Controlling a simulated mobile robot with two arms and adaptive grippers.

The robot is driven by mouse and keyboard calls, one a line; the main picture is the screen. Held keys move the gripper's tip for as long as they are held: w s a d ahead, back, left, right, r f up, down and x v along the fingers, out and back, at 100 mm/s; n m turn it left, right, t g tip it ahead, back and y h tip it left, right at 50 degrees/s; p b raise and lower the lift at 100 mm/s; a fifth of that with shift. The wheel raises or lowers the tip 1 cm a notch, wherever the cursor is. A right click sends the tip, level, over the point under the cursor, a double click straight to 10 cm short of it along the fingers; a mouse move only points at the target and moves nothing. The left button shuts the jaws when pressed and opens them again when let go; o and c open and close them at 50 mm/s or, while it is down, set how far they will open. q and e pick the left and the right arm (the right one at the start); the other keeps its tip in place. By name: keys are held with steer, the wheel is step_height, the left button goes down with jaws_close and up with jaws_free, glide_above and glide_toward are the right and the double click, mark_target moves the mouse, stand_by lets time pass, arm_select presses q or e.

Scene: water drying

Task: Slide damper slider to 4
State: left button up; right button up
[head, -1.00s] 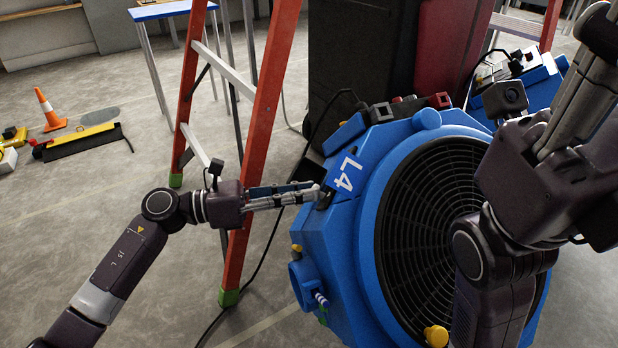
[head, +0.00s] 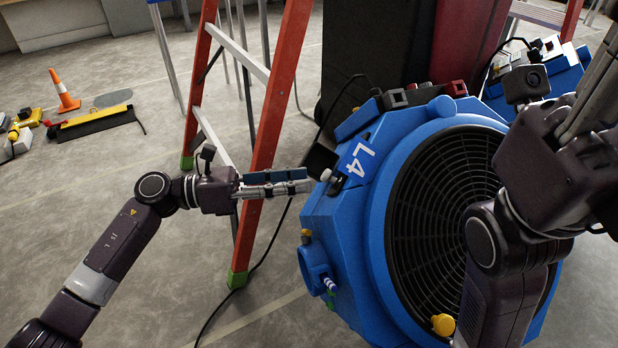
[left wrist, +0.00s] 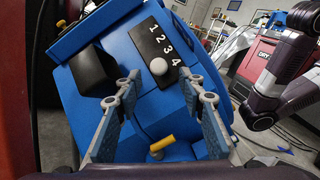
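The damper slider is a pale round knob (left wrist: 158,66) on a black plate (left wrist: 152,42) numbered 1 to 4 in the left wrist view. The knob sits beside the lower end of the scale, nearest the 4. In the head view the knob (head: 326,175) shows at the left side of the blue machine (head: 345,215) marked L4. My left gripper (head: 308,180) points at it with a small gap. In the left wrist view its fingers (left wrist: 160,84) are apart and empty, with the knob beyond them. My right gripper (head: 600,85) is partly out of frame.
A red ladder (head: 262,150) stands close behind my left gripper. A black box-like part (left wrist: 92,72) and a yellow knob (left wrist: 162,143) are near the slider.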

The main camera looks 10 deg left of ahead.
arm_select(q)
steer(key=v, duration=0.8)
steer(key=shift+a, duration=0.35)
steer(key=shift+s, duration=0.1)
